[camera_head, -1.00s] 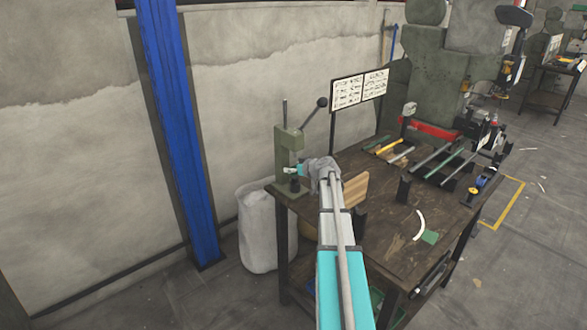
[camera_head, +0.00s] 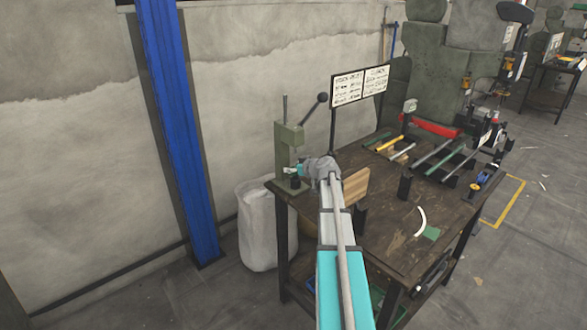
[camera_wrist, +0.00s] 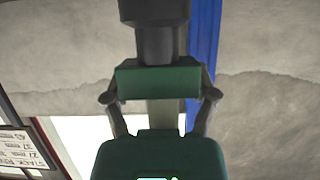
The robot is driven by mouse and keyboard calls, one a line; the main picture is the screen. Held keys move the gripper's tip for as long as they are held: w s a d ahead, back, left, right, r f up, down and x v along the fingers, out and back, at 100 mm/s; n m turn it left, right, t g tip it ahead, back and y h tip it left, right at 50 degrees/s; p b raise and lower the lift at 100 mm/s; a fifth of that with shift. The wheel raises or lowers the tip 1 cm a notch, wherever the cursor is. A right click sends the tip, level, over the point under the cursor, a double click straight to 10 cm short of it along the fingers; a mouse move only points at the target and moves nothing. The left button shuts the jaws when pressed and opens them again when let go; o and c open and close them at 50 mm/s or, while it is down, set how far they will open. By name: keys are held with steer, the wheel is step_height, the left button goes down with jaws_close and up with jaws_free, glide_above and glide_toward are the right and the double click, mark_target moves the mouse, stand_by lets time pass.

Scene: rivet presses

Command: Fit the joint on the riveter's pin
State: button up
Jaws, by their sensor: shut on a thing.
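The riveter (camera_head: 288,137) is a pale green press with a black lever at the table's back left corner. My gripper (camera_head: 306,169) reaches to the front of the press. In the wrist view its fingers (camera_wrist: 159,97) close on both sides of a green block (camera_wrist: 158,78), which I take for the joint. The joint lines up with the black cylinder and overlaps its end in this view. The pin is hidden, and I cannot tell whether they touch.
The dark wooden table (camera_head: 385,225) carries a wooden block (camera_head: 356,187) close to my arm. Several rods (camera_head: 433,153) lie on holders at the back right. A sign board (camera_head: 360,86) stands behind. A white sack (camera_head: 263,225) and a blue column (camera_head: 177,130) are at left.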

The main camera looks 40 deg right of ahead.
steer(key=o, duration=0.9)
steer(key=shift+c, duration=0.2)
steer(key=shift+r, duration=0.15)
step_height(320, 180, up, 4)
steer(key=p, duration=0.4)
steer(key=s+a, duration=0.3)
steer(key=s, duration=0.3)
steer(key=s+a, duration=0.4)
steer(key=s, duration=0.3)
steer(key=shift+s+r+p, duration=0.25)
steer(key=shift+s+p, duration=0.05)
steer(key=shift+p, duration=0.1)
steer(key=shift+a, duration=0.1)
